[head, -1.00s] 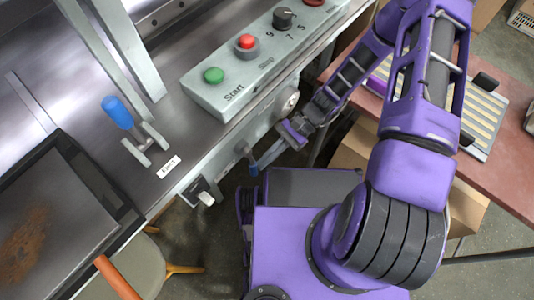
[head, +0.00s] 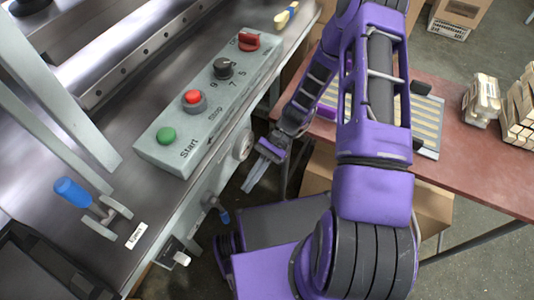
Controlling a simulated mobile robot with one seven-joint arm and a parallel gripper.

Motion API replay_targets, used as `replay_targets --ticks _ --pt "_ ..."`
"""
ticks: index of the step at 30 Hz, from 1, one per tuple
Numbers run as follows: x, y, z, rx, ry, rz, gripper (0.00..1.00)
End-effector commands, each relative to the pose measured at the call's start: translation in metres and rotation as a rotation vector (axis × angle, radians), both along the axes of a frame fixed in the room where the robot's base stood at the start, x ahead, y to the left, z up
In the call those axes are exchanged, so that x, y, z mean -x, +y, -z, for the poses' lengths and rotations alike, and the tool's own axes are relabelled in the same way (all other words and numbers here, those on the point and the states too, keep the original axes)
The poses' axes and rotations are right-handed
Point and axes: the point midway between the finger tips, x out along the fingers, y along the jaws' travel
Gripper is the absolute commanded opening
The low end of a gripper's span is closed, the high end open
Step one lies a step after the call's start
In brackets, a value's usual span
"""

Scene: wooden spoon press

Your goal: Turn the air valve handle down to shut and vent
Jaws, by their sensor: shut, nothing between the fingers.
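The air valve (head: 208,199) sits low on the front of the press, below the control panel. Its short blue-tipped handle (head: 224,216) points down and slightly right in the picture. My gripper (head: 252,187) hangs in front of the press, up and to the right of the handle in the picture and apart from it. Its fingers are together, pointing down-left, with nothing between them. The valve's body is small and partly shadowed.
The control panel (head: 205,105) has green, red and black controls. A round gauge (head: 243,144) sits above the valve. A blue-knobbed lever (head: 74,191) stands on the press bed. A white switch (head: 180,258) is below left. A reddish table (head: 480,165) stands right.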

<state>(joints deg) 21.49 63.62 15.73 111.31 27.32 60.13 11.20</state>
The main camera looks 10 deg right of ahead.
Motion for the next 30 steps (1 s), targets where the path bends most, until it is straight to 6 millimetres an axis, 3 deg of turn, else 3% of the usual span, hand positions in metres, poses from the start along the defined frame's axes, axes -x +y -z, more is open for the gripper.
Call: replay_targets --ticks 6,12,30 --pt "-0.031 -0.037 -0.024 0.003 -0.006 0.003 0.0" --pt "-0.048 -0.059 -0.038 0.002 -0.004 0.004 0.0" --pt "-0.054 -0.066 -0.043 0.002 -0.002 0.003 0.0"
